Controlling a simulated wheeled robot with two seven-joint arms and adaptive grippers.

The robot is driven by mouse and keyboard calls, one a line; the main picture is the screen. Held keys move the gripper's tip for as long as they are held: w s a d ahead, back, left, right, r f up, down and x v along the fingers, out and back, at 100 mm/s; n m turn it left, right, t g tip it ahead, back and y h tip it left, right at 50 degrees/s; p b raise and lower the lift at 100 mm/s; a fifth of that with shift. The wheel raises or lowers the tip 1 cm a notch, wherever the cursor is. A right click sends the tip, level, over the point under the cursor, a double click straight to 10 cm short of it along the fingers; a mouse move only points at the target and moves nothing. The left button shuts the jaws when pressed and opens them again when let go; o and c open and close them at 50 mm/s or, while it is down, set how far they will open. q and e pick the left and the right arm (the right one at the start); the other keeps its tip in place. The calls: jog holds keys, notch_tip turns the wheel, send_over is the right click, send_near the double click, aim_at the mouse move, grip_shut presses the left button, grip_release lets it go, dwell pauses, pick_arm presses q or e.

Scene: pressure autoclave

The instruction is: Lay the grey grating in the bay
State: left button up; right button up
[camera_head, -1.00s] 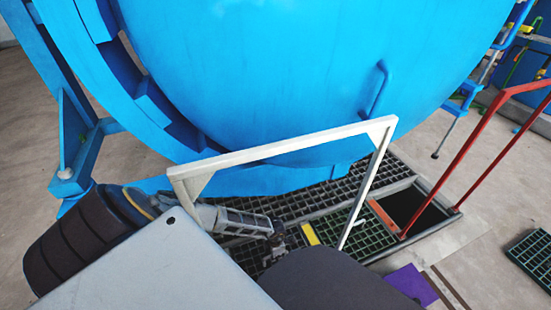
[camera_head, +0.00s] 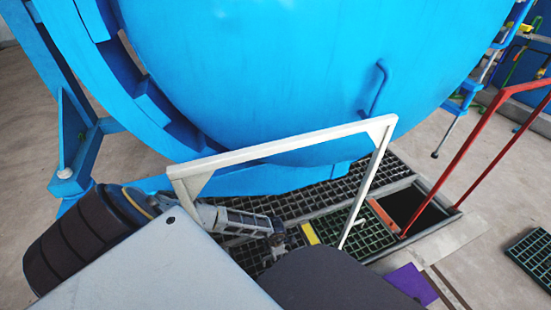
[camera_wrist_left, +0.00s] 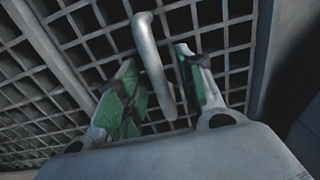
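A grey grating (camera_head: 248,252) lies in the floor row below the blue vessel, partly hidden by my arm and body. In the left wrist view a grey grating (camera_wrist_left: 55,95) fills the background, with a bent grey handle (camera_wrist_left: 152,60) rising from it. My left gripper (camera_head: 278,250) is low over the grating; in the wrist view its green-padded fingers (camera_wrist_left: 162,92) are apart, one on each side of the handle. I cannot tell whether either finger touches it. An open dark bay (camera_head: 415,207) lies at the right of the row. My right gripper is out of view.
A white rail frame (camera_head: 285,147) stands in front of the vessel (camera_head: 300,80). Red rails (camera_head: 480,150) rise beside the bay. A greenish grating (camera_head: 368,236) lies right of a yellow strip (camera_head: 310,233).

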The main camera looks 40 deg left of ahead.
pick_arm(q)
notch_tip(320, 180, up, 12)
dwell(1.1)
dwell(1.0)
notch_tip(320, 180, up, 33)
jog(key=p, duration=3.3)
jog(key=shift+r+p, duration=0.45)
jog(key=shift+p, duration=0.15)
